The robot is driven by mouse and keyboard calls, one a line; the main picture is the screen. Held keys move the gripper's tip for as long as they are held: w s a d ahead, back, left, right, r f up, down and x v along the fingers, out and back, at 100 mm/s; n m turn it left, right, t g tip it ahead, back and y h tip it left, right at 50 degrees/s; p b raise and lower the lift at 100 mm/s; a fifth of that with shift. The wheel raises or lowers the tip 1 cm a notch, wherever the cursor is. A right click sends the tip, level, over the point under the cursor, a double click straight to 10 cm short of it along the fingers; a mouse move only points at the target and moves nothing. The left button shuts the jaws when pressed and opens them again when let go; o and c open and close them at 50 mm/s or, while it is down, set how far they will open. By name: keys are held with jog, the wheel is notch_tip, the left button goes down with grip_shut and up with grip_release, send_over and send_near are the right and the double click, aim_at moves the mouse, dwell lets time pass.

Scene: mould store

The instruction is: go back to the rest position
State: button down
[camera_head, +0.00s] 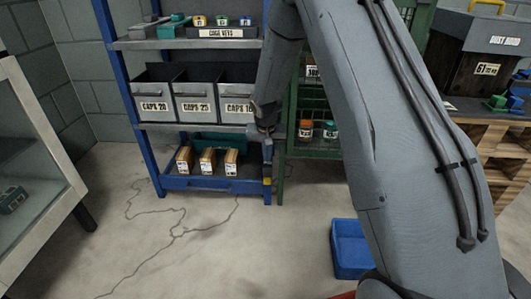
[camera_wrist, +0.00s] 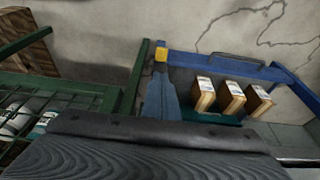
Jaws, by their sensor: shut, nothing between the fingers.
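My gripper (camera_head: 263,134) hangs at the end of my arm, in front of the right post of the blue shelf rack (camera_head: 153,165) in the head view. It is shut with nothing in it. Its dark, ribbed body (camera_wrist: 145,155) fills the bottom of the wrist view, where the fingertips cannot be made out. It looks clear of the three small boxes (camera_head: 207,161) on the bottom shelf; they also show upright in the wrist view (camera_wrist: 232,95).
Grey bins (camera_head: 200,102) fill the middle shelf. A green mesh cage (camera_head: 310,150) stands right of the rack. A blue crate (camera_head: 351,250) is on the floor, and a white cabinet (camera_head: 38,190) is at left. The floor between is free.

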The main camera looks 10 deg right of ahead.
jog(key=s+a+r+n+g+y, duration=0.1)
jog(key=s+a+r+n, duration=0.3)
jog(key=s+a+r, duration=1.35)
jog(key=s+a+r+n+g+y, duration=0.1)
jog(key=s+a+r+n, duration=0.15)
jog(key=s, duration=1.15)
jog(key=s+a+r+n+g+y, duration=0.1)
jog(key=s+r+n, duration=0.2)
jog(key=s, duration=1.2)
jog(key=d+r+m+h+p, duration=0.1)
jog(key=d+r+m+p, duration=0.2)
jog(key=d+r+p, duration=0.7)
jog(key=d+r+m+h+p, duration=0.1)
jog(key=d+r+m+p, duration=0.2)
jog(key=d+r+p, duration=0.7)
jog(key=shift+w+d+r+p, duration=0.25)
jog(key=shift+r+p, duration=3.3)
jog(key=shift+p, duration=4.6)
